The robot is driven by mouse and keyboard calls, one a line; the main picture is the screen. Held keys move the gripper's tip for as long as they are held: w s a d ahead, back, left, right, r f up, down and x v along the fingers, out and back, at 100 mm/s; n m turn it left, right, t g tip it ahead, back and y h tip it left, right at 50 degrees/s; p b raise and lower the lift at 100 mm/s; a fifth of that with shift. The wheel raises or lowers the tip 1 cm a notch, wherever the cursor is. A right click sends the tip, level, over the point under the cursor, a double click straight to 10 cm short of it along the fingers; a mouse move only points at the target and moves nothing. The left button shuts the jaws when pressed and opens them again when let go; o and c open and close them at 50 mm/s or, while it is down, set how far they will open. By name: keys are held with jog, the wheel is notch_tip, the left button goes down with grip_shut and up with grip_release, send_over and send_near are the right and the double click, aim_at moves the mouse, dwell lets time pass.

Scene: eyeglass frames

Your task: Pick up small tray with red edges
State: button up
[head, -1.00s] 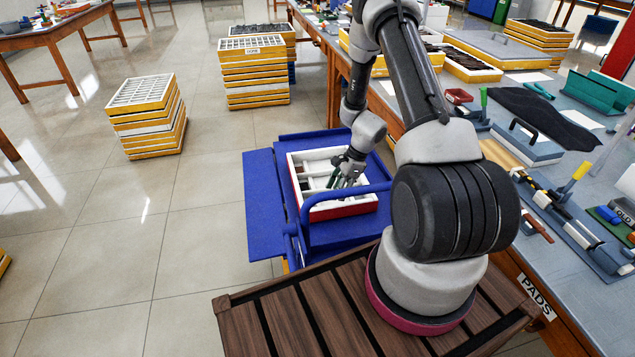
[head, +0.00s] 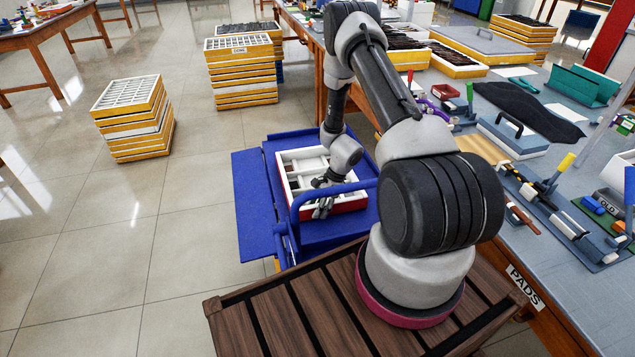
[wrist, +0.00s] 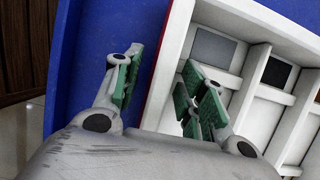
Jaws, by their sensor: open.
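The small tray with red edges (head: 350,203) is white inside with several divided compartments, and it sits on a blue cart (head: 250,205). My gripper (head: 322,207) is at the tray's near side, partly hidden behind the blue rail. In the wrist view my gripper (wrist: 164,85) is open, with green finger pads. One finger is outside the tray, over blue surface. The other is on the compartment side, and the tray's wall (wrist: 178,45) runs between them. I cannot tell whether either finger touches it.
A blue rail (head: 330,190) curves over the cart's near side. A workbench (head: 500,125) with tools and trays stands to the right. Stacks of yellow-sided trays (head: 135,125) stand on the floor at left and behind. Open floor lies to the left.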

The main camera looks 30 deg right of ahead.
jog(key=shift+f, duration=0.2)
dwell(0.5)
grip_shut()
